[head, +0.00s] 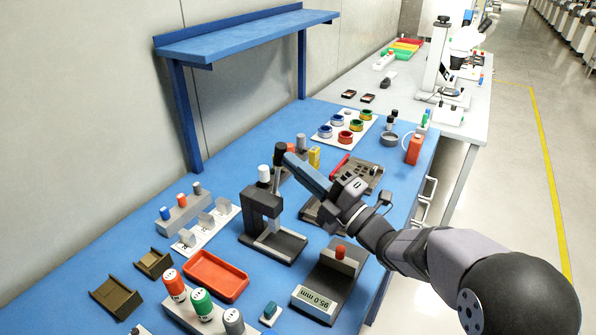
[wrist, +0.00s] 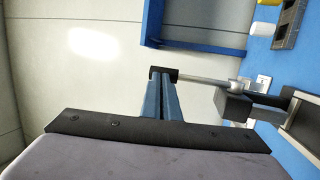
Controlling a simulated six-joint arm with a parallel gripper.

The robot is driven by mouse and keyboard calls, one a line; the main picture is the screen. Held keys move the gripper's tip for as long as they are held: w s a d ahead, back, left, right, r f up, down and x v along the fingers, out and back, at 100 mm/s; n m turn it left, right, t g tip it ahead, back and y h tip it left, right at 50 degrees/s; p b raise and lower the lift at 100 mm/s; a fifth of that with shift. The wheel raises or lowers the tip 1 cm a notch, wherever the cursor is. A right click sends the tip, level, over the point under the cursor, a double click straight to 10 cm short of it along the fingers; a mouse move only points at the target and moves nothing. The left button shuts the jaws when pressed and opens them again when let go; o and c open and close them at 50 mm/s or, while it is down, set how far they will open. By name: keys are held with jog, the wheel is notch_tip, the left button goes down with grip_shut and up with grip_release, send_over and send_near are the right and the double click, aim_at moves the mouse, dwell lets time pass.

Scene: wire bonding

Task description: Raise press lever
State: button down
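The dark grey press (head: 262,205) stands on the blue bench, with a flat base plate in front of its column. Its lever is a silver rod (wrist: 205,79) with a black grip (head: 280,152); in the head view it stands nearly upright, grip at the top. The black grip also shows in the wrist view (wrist: 163,72), across the fingertips. My gripper (head: 290,160) has its two blue fingers close together, tips at the grip and seemingly touching it. The fingers lie side by side along the grip, not around it. The exact contact is hidden.
A red tray (head: 216,275) and a white rack (head: 208,231) lie to the left. A blue shelf (head: 240,40) stands behind. Trays and several coloured spools lie beyond my arm.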

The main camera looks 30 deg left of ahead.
jog(key=shift+r, duration=0.3)
jog(key=r+b+v, duration=0.1)
jog(key=b+v, duration=0.4)
jog(key=v, duration=0.9)
jog(key=shift+d, duration=0.25)
jog(key=shift+r, duration=0.15)
